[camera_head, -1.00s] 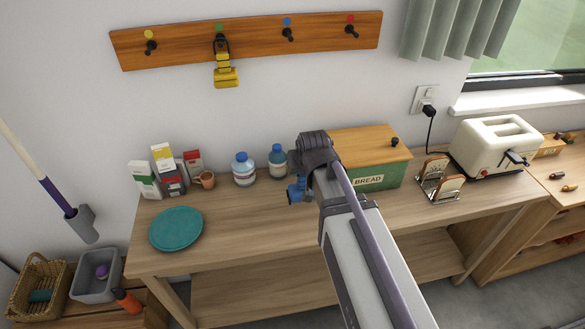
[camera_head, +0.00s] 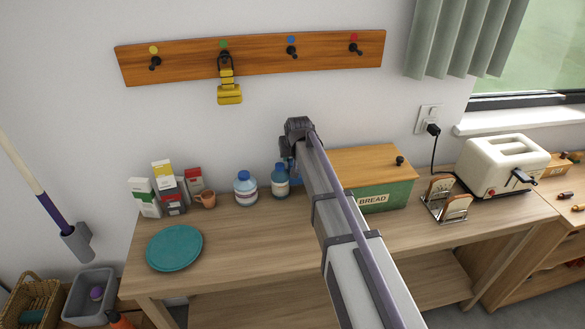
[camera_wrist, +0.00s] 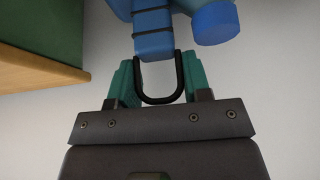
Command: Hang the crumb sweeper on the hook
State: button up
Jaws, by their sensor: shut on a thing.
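My gripper (camera_wrist: 159,78) is shut on a blue tool with a black loop, which I take to be the crumb sweeper (camera_wrist: 153,42). The wrist view shows its blue handle between teal fingertips, with the black loop toward my palm. In the head view my arm hides most of it, and only a little blue shows beside the wrist. It is in the air in front of the wall, below the hook board (camera_head: 260,60). The board has hooks under yellow, green, blue and red dots. A yellow tool (camera_head: 229,92) hangs by a loop on the green-dot hook; the blue-dot hook (camera_head: 293,53) is bare.
Below are two bottles (camera_head: 246,188), several cartons (camera_head: 168,188), a small brown cup (camera_head: 206,199), a teal plate (camera_head: 174,248) and the green bread box (camera_head: 398,191). A toast rack and a white toaster (camera_head: 500,165) stand right.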

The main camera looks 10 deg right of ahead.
jog(key=f+b, duration=0.3)
jog(key=f, duration=0.1)
jog(key=shift+w+b, duration=0.2)
jog(key=shift+b, duration=0.2)
jog(key=shift+r+p, duration=0.25)
jog(key=shift+p, duration=0.05)
jog(key=shift+f, duration=0.2)
jog(key=o, duration=1)
jog(key=p+v, duration=0.9)
jog(key=v, duration=0.2)
jog(key=s+g, duration=0.2)
jog(key=s, duration=0.8)
jog(key=s+f+g, duration=0.1)
jog(key=s+g, duration=0.1)
jog(key=s, duration=0.8)
jog(key=s+f+g, duration=0.1)
jog(key=s+g, duration=0.1)
jog(key=s, duration=0.7)
jog(key=shift+s+d+f, duration=0.1)
jog(key=shift+s+f, duration=0.15)
jog(key=shift+s, duration=0.15)
jog(key=shift+w, duration=0.15)
jog(key=shift+c, duration=1.1)
